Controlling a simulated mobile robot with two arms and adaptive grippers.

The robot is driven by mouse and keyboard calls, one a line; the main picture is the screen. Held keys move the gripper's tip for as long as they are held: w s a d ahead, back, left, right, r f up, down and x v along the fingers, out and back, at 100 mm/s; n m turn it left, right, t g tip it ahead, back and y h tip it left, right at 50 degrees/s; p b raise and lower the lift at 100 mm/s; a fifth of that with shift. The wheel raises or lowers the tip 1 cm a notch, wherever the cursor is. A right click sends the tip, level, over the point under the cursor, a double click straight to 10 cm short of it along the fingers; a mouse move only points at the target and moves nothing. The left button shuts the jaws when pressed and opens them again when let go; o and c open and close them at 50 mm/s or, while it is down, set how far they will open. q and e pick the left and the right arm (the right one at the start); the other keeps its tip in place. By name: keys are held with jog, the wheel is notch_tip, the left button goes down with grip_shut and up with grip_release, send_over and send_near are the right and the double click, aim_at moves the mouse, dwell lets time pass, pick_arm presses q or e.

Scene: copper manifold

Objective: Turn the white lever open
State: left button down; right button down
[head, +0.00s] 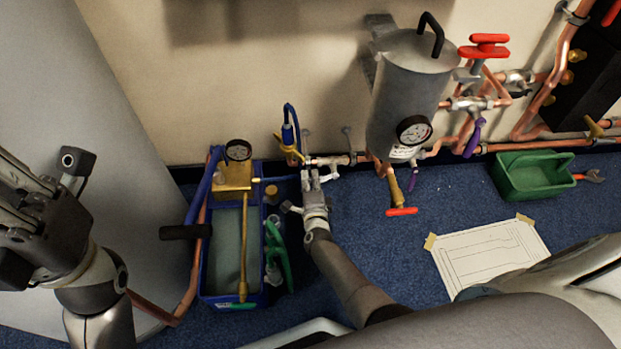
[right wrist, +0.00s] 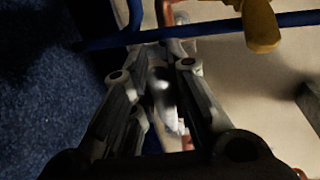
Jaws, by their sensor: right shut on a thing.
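The white lever (head: 331,174) shows as a small pale piece at the pipe end, left of the grey tank, largely hidden by my right gripper (head: 313,180). In the right wrist view, a pale, shiny part of the lever (right wrist: 163,88) lies between the fingers of my right gripper (right wrist: 150,75), which is shut on it. How far the lever is turned cannot be told. My left gripper (head: 42,172) is at the far left, its fingers spread and empty, away from the pipes.
A blue pump box (head: 205,265) with a gauge stands left of my right arm. The grey tank (head: 405,95), copper pipes and red handle (head: 485,46) are along the wall. A green tray (head: 530,180) and a paper drawing (head: 485,252) lie on the blue floor at right.

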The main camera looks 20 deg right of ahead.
jog(key=shift+f, duration=0.1)
dwell(0.4)
jog(key=c, duration=1.4)
grip_release()
